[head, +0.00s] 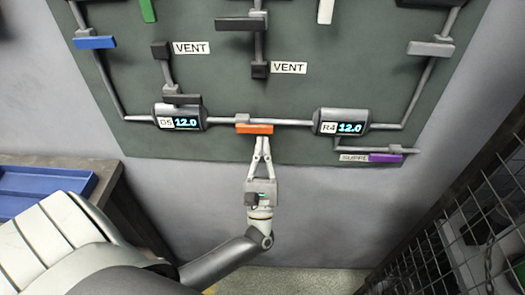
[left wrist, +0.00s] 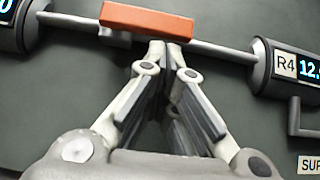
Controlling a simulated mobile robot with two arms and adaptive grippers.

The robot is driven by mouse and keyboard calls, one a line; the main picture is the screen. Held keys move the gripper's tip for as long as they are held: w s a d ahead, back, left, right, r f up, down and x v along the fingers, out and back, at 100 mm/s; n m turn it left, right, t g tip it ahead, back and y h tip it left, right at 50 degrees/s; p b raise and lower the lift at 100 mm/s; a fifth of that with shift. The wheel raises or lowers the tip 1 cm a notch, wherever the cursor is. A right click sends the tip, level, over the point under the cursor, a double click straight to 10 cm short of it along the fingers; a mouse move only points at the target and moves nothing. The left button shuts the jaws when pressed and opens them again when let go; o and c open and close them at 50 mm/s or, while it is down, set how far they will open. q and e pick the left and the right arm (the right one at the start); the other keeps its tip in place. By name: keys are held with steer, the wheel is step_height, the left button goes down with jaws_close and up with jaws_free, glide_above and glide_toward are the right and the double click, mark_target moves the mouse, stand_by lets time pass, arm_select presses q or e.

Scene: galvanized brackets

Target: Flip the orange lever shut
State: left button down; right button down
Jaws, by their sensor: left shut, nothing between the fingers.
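The orange lever (head: 254,128) sits on the horizontal pipe between the two gauges on the dark green panel. It lies level, in line with the pipe, and also shows at the top of the left wrist view (left wrist: 147,21). My left gripper (head: 262,140) is shut and empty, with its fingertips just below the lever's middle. In the left wrist view the closed fingertips (left wrist: 160,46) come up close under the lever's lower edge; I cannot tell whether they touch it. My right gripper is not in view.
Gauge D5 (head: 180,117) is left of the lever and gauge R4 (head: 341,122) right, both reading 12.0. A purple lever (head: 385,157) is at lower right, a blue lever (head: 95,43) at upper left. A wire mesh cage (head: 455,225) stands right, a blue tray (head: 45,190) left.

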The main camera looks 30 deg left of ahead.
arm_select(q)
steer(key=shift+r, duration=0.15)
stand_by(0.3)
steer(key=shift+w+d+r+n+g+y+b, duration=0.15)
steer(key=shift+n+g+y+b, duration=0.35)
steer(key=shift+n+y+b, duration=0.3)
steer(key=shift+n, duration=0.3)
